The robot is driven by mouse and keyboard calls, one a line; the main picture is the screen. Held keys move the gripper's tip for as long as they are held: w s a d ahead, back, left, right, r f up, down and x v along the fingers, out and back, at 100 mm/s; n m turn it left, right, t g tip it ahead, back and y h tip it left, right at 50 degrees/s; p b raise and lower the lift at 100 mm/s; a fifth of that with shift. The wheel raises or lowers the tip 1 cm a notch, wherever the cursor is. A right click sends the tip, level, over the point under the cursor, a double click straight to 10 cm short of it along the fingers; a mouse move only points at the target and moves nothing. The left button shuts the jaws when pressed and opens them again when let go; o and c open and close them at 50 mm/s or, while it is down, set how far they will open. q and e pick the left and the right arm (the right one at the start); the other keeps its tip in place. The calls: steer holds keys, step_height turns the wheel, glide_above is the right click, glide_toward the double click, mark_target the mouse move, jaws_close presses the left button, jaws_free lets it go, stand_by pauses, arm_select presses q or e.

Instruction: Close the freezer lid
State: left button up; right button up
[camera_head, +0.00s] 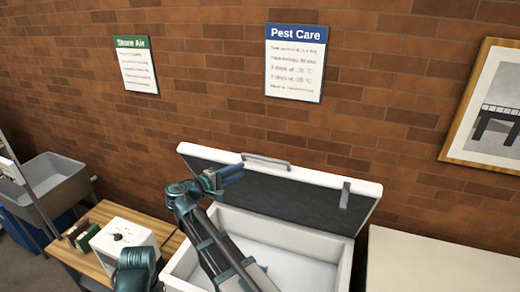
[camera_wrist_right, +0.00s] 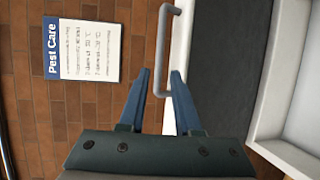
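The white freezer (camera_head: 345,265) stands with its lid (camera_head: 300,193) raised and tilted back near the brick wall. The lid's dark inner side faces me. A grey bar handle (camera_head: 266,161) is on the lid's upper edge; it also shows in the right wrist view (camera_wrist_right: 163,50). My right gripper (camera_head: 241,170) is in front of the lid, just below and left of the handle. In the wrist view its blue fingers (camera_wrist_right: 158,75) are apart, with the handle's near end close to the right-hand finger. I cannot tell whether they touch. My left gripper is out of view.
A wooden table (camera_head: 117,213) with a white box (camera_head: 122,238) is left of the freezer. A grey bin (camera_head: 60,190) stands further left. A pale cabinet (camera_head: 440,265) is to the right. Signs, including Pest Care (camera_head: 295,65), hang on the wall.

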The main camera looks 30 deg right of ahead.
mark_target(264, 160)
steer(key=b+x, duration=0.2)
steer(key=x, duration=1.1)
steer(key=shift+w+d+f, duration=0.1)
steer(key=shift+d, duration=0.25)
steer(key=shift+c, duration=0.2)
jaws_close()
stand_by(0.8)
